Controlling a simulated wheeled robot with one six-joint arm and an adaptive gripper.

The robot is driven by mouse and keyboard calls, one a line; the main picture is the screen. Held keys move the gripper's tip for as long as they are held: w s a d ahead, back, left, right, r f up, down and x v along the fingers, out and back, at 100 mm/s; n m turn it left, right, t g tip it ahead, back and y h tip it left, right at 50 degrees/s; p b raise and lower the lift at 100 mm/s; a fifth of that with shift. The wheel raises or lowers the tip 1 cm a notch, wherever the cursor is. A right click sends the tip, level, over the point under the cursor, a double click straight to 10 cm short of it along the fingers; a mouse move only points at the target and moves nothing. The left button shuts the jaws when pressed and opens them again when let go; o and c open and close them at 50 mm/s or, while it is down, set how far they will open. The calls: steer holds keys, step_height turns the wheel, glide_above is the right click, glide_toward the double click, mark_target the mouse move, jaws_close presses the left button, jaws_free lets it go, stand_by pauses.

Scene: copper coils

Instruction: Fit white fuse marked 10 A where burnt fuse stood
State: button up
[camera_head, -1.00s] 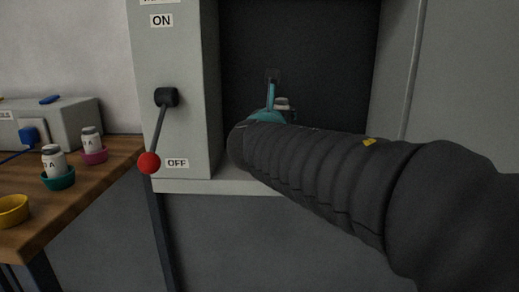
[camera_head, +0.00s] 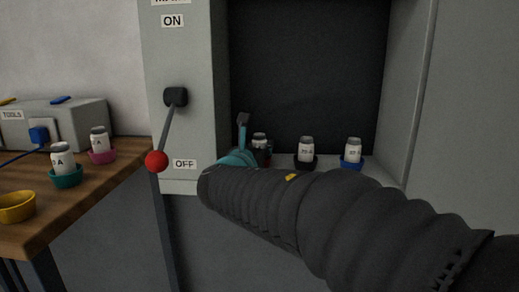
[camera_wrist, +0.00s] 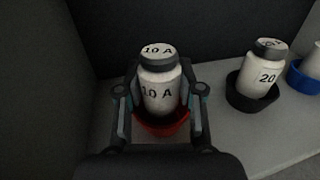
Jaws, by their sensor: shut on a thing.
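My gripper (camera_wrist: 160,108) is shut on the white fuse marked 10 A (camera_wrist: 160,88), with a finger on each side of its body. The fuse is upright with a dark grey band below its cap. Its lower end is at the red cup (camera_wrist: 162,125) inside the cabinet; the cup's rim shows around it, but I cannot tell whether it is fully seated. In the head view the fuse (camera_head: 260,140) shows just behind my gripper (camera_head: 248,150), mostly hidden by my arm. No burnt fuse can be made out.
Right of the red cup stand a 20 A fuse (camera_wrist: 262,77) in a black cup (camera_wrist: 238,98) and another in a blue cup (camera_head: 351,165). The cabinet wall is close on the left. The red-knobbed lever (camera_head: 157,160) points down at OFF. An empty yellow cup (camera_head: 16,207) sits on the bench.

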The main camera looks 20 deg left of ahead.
steer(key=shift+f+b, duration=0.3)
steer(key=o, duration=1.2)
steer(key=shift+c, duration=0.2)
steer(key=shift+r, duration=0.1)
steer(key=shift+r, duration=0.2)
steer(key=shift+s+r+p, duration=0.15)
steer(key=shift+s+p, duration=0.05)
steer(key=shift+p, duration=0.2)
steer(key=s, duration=1.1)
steer(key=shift+s, duration=0.3)
steer(key=shift+d, duration=0.15)
